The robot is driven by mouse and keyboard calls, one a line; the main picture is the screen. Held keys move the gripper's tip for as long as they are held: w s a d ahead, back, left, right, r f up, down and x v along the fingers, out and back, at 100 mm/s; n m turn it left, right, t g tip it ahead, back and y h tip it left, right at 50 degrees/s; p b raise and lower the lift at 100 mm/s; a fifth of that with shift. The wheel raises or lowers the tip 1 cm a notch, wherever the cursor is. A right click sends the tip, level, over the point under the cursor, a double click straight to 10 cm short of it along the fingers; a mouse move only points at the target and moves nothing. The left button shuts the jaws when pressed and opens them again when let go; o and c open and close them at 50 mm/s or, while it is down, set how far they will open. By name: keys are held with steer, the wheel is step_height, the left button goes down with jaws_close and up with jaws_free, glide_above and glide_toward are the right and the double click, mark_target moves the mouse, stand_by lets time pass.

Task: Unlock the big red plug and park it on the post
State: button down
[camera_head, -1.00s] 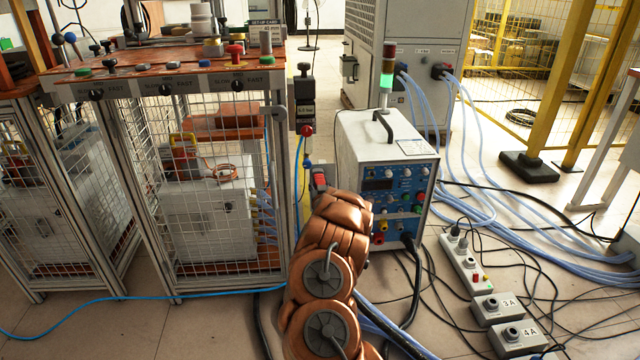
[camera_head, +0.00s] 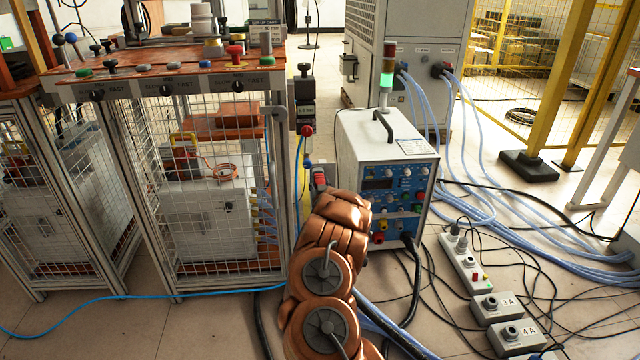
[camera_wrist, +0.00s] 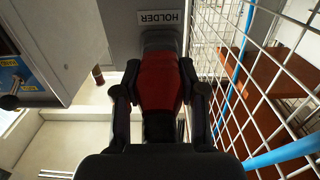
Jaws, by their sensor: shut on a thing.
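My gripper (camera_wrist: 158,105) is shut on the big red plug (camera_wrist: 157,80) in the wrist view, with one dark finger along each side of it. The plug's far end meets a dark round part just below a grey plate with a HOLDER label (camera_wrist: 160,18); whether it is seated there I cannot tell. In the head view a small red part of the plug (camera_head: 319,178) shows past my copper-coloured arm, between the caged bench and the heater unit; the arm hides the fingers. The post itself cannot be made out clearly.
The white heater unit (camera_head: 345,145) with its blue control panel stands close to the right of my arm. The mesh cage (camera_head: 215,215) is close on the left. A blue hose (camera_wrist: 240,75) runs beside the mesh. Cables and socket boxes (camera_head: 490,307) lie on the floor at right.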

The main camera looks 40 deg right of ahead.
steer(key=shift+w+d, duration=0.35)
steer(key=shift+w, duration=0.1)
stand_by(0.5)
steer(key=c, duration=0.6)
jaws_free()
steer(key=shift+v, duration=1.7)
steer(key=v, duration=0.8)
steer(key=shift+s+a, duration=0.2)
steer(key=shift+s, duration=0.1)
